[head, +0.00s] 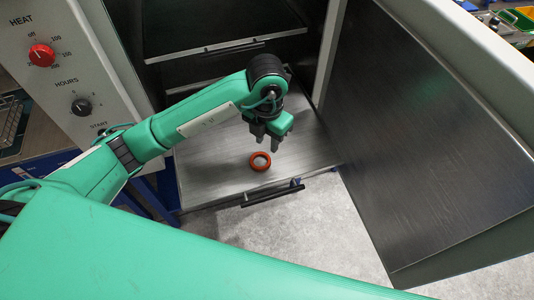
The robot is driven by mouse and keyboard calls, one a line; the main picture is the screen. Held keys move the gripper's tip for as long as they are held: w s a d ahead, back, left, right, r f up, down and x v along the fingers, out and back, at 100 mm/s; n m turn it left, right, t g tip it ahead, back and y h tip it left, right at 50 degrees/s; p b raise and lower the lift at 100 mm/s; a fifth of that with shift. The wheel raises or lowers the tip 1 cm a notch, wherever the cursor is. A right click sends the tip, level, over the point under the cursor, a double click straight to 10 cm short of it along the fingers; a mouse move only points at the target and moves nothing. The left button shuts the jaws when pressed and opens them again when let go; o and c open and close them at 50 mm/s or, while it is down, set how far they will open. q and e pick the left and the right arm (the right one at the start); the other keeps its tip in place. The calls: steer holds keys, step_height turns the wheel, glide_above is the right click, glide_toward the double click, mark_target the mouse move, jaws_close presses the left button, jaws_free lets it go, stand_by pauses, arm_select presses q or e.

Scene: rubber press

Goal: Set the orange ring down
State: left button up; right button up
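The orange ring (260,161) lies flat on the bare metal tray (215,180), near the middle of the tray's front part. My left gripper (266,148) points down just above and behind the ring, its two fingers apart with a gap between them. No finger is seen closed on the ring. Whether a fingertip touches the ring cannot be told from this angle. My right gripper is not in view.
The tray has a dark handle (273,194) along its front edge. An oven door (432,130) stands open at the right. A control panel (62,65) with a red knob is at the left. A darker upper shelf (215,22) is above the tray. The tray around the ring is clear.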

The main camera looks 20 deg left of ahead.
arm_select(q)
steer(key=shift+r, duration=1.1)
steer(key=shift+s+f, duration=0.1)
